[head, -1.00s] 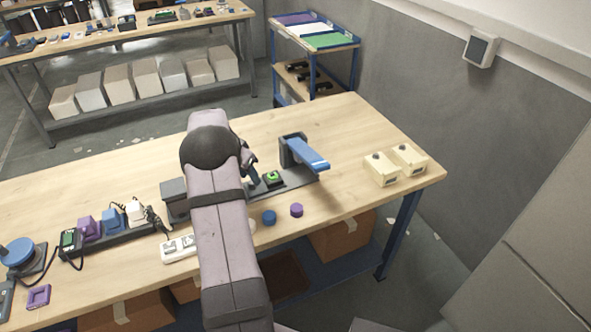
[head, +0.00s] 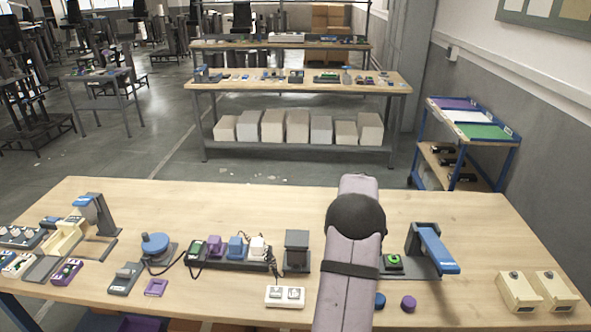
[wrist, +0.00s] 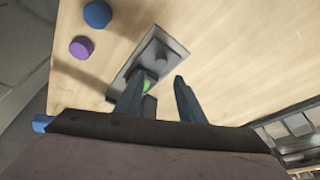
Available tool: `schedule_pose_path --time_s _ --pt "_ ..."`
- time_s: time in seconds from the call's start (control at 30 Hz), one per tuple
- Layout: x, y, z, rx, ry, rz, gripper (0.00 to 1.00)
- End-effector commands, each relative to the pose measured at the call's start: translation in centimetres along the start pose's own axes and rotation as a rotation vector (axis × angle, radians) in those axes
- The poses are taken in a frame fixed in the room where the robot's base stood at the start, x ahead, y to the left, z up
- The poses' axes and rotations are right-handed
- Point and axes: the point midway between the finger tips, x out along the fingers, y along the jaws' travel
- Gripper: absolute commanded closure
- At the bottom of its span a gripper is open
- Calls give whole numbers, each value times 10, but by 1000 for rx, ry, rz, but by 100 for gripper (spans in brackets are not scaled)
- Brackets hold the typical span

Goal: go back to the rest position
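My arm (head: 349,270) reaches out over the workbench in the head view, and its upper part hides my gripper there. In the wrist view my gripper (wrist: 156,92) has its two dark fingers apart with a gap between them. It looks empty, above the bench. Beyond the fingers lies a grey base plate (wrist: 163,55) with a green part (wrist: 147,86) near the left finger. In the head view, a base with a green part (head: 393,261) and a blue lift arm (head: 436,250) stands just right of my arm.
A blue disc (head: 379,300) and a purple disc (head: 408,303) lie near the front edge. Two cream boxes (head: 518,292) stand at the right. A dark column (head: 297,250), a white switch block (head: 285,296) and several coloured plugs are left of my arm. The back strip is clear.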

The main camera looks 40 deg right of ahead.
Motion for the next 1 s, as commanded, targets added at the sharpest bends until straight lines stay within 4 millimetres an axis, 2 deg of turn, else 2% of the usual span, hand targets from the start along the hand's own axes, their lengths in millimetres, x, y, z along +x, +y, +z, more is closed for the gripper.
schedule_pose_path --time_s 0.13,0.23,0.37,0.47,0.5,0.57,0.7,0.83,0.9,1.0 --pt "-16 -12 26 -87 -16 -18 64" --pt "-37 -22 62 -205 -39 -40 64" --pt "-74 -29 130 -430 -77 -81 64" --pt "-104 -23 192 -636 -110 -118 64" --pt "-116 -17 216 -720 -123 -133 64" --pt "-132 -4 252 -850 -140 -157 64" --pt "-162 42 329 -1157 -178 -211 64" --pt "-178 94 381 -1412 -205 -255 64" --pt "-183 120 400 -1527 -216 -274 64" --pt "-185 152 418 -1657 -229 -295 64"
